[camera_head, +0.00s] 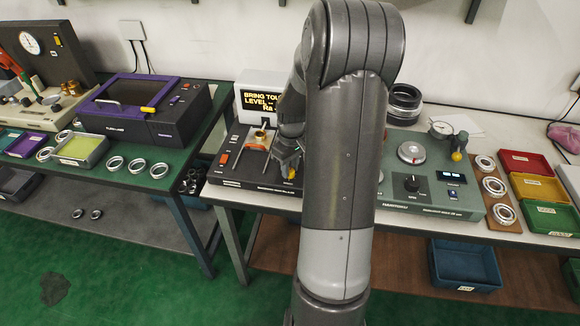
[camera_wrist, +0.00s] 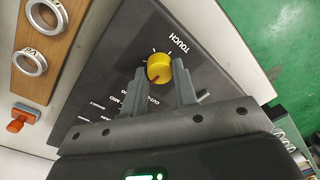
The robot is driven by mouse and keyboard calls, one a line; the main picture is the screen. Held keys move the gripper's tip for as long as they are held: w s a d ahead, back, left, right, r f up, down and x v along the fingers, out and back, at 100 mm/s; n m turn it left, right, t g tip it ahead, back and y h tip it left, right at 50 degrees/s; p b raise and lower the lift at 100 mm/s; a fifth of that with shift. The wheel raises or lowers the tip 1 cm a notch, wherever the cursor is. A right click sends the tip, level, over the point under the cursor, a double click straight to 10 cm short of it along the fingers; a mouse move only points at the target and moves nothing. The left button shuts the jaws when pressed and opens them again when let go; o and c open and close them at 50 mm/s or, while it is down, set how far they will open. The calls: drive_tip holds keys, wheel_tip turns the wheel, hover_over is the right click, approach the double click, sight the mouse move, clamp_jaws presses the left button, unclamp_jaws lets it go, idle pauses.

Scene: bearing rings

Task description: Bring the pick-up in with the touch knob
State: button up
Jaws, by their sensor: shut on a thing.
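The yellow touch knob (camera_wrist: 159,68) sits on a dark panel (camera_wrist: 125,50) marked TOUCH, with white tick marks around it and a dark pointer line on its face. My gripper (camera_wrist: 160,75) is shut on the knob, one finger on each side. In the head view the knob (camera_head: 291,173) shows just below my gripper (camera_head: 287,160), at the right of the dark instrument (camera_head: 245,184). A screen (camera_head: 262,102) behind reads "BRING TOU… LEVEL", partly hidden by my arm. A brass-coloured ring (camera_head: 260,135) sits on the instrument; I cannot make out the pick-up.
A grey-green tester (camera_head: 425,195) with a dial and black knob stands right of my arm. Bearing rings (camera_head: 493,187) lie on a brown board, beside red, yellow and green bins (camera_head: 550,217). A purple-trimmed machine (camera_head: 140,105) stands on the left table.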

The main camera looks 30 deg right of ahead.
sight(292, 171)
drive_tip(key=shift+m, duration=0.3)
drive_tip(key=m, duration=1.3)
drive_tip(key=shift+s, duration=0.1)
idle(0.5)
drive_tip(key=o, duration=1)
drive_tip(key=r, duration=1.1)
drive_tip(key=shift+s+d, duration=0.15)
drive_tip(key=shift+s, duration=0.05)
